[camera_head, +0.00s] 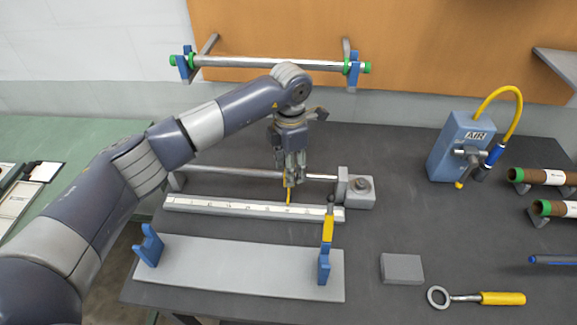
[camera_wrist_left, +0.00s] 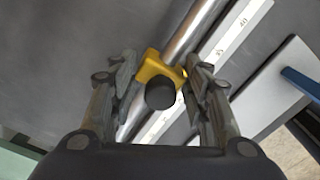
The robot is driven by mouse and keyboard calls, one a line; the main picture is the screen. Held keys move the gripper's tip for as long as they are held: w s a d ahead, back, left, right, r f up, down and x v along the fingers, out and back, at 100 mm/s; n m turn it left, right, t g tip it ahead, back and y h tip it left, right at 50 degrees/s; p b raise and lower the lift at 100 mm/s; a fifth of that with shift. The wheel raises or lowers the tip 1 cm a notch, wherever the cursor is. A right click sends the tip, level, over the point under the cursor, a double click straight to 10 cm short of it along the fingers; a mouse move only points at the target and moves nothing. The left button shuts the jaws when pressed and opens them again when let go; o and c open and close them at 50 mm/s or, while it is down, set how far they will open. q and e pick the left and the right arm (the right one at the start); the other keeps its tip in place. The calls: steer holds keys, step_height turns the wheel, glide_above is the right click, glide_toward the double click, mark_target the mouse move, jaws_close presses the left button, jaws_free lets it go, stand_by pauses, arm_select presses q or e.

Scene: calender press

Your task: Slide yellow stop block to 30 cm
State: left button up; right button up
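The yellow stop block (camera_wrist_left: 160,68) sits on a steel rod (camera_wrist_left: 190,35) and has a round black knob facing the wrist camera. In the head view only its thin yellow pointer (camera_head: 289,196) shows clearly, reaching to the white scale (camera_head: 235,207); the gripper hides the rest. My left gripper (camera_head: 289,178) points down at the rod, with one finger on each side of the block. In the wrist view the fingertips (camera_wrist_left: 161,62) lie close to its sides; whether they press on it is unclear. The scale reading at the pointer is too small to read. My right gripper is out of view.
A grey clamp block (camera_head: 360,190) stands at the rod's right end. A yellow-handled tool (camera_head: 328,228) stands near the scale's right end, by a blue bracket (camera_head: 324,268). A grey block (camera_head: 401,268) and a yellow-handled ring tool (camera_head: 500,298) lie front right.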

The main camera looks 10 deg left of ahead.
arm_select(q)
steer(key=shift+o, duration=1.2)
